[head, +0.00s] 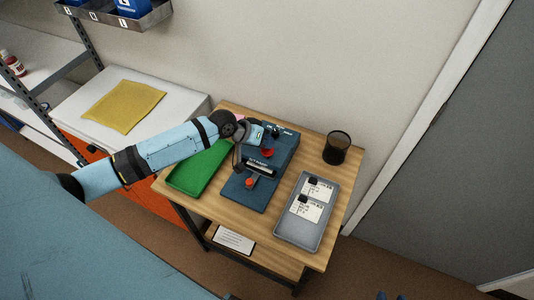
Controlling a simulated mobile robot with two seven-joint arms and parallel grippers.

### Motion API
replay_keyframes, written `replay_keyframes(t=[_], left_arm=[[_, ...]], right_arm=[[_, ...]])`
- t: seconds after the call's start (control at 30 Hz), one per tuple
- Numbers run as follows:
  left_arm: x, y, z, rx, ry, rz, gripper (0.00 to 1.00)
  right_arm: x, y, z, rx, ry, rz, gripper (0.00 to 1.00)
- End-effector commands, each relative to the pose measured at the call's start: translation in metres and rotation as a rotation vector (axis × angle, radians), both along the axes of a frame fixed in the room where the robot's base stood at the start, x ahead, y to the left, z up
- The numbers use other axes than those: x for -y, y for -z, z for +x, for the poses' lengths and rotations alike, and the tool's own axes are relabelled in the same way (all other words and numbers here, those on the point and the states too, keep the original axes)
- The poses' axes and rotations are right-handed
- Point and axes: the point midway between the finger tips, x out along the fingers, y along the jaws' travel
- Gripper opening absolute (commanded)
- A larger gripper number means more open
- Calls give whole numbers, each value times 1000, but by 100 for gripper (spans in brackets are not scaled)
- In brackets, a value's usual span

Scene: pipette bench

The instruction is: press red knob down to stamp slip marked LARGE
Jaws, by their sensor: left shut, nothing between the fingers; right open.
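A dark blue stamping device (284,150) stands on the wooden table. A red knob (268,152) is on its rear part, and a second orange-red knob (249,182) sits nearer its front. My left gripper (266,134) is shut and empty, just behind and above the rear red knob; I cannot tell whether it touches the device. Two white slips (319,190) (306,212) with dark marks lie in a grey tray (297,235) to the right; their print is too small to read. My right gripper (390,296) shows only its fingertips at the bottom edge, open and apart from everything.
A green tray (197,172) lies left of the device, under my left arm. A black mesh cup (336,148) stands at the back right. A white card (233,240) is on the lower shelf. A yellow cloth (123,105) lies on the white cabinet at left.

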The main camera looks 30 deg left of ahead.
Motion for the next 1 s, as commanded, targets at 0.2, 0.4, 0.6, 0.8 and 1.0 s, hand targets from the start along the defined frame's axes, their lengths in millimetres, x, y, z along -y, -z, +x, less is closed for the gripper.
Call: replay_keyframes(t=[0.2, 0.4, 0.6, 0.8, 1.0], left_arm=[[0, 3, 0, -1, 1, 0, 0], [0, 6, 0, -1, 1, 0, 0], [0, 8, -1, -1, 1, 0, 0], [0, 11, -1, -1, 1, 0, 0], [0, 14, -1, -2, 1, 0, 0]], right_arm=[[0, 1, 0, 0, 0, 0, 41], [0, 2, 0, 0, 0, 0, 41], [0, 3, 0, 0, 0, 0, 41], [0, 4, 0, 1, 0, 0, 41], [0, 5, 0, 1, 0, 0, 41]])
